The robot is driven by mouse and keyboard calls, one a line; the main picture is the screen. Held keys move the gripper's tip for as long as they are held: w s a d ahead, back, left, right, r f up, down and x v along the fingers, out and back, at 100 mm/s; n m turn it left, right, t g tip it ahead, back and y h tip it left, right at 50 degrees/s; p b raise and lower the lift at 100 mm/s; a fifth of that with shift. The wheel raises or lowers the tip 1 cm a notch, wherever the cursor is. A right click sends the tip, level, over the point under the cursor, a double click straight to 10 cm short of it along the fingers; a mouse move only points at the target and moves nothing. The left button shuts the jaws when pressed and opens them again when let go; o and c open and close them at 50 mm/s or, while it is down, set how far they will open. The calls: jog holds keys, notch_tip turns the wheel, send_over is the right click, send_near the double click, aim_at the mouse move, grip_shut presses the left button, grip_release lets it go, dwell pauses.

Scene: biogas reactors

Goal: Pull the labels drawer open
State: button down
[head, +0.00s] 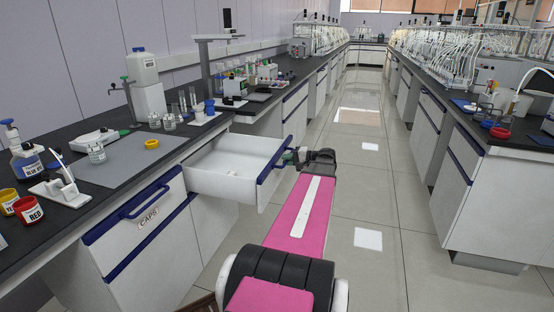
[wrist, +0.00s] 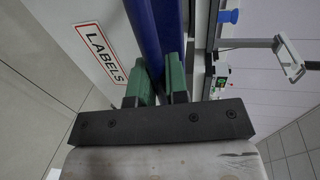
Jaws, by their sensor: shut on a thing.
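The labels drawer (head: 216,188) stands pulled out from the left bench in the head view, its white inside showing with a small pale item on its floor. Its front carries a blue handle (head: 271,163). In the wrist view the drawer front shows a red-framed LABELS tag (wrist: 101,54) beside the blue handle bar (wrist: 153,35). My gripper (head: 291,157) is at the handle on the aisle side. In the wrist view my gripper's green fingers (wrist: 161,78) are shut around the bar. The far side of the bar between the fingers is hidden.
A closed CAPS drawer (head: 140,222) with a blue handle is nearer on the left bench. The tiled aisle (head: 375,200) to the right is clear up to the right-hand bench (head: 480,195).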

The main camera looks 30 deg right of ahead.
jog(key=shift+s+d, duration=0.45)
jog(key=shift+s, duration=0.1)
jog(key=c, duration=1.1)
grip_release()
jog(key=shift+c, duration=0.2)
jog(key=v, duration=1)
jog(key=shift+s+d, duration=0.25)
jog(key=shift+s, duration=0.05)
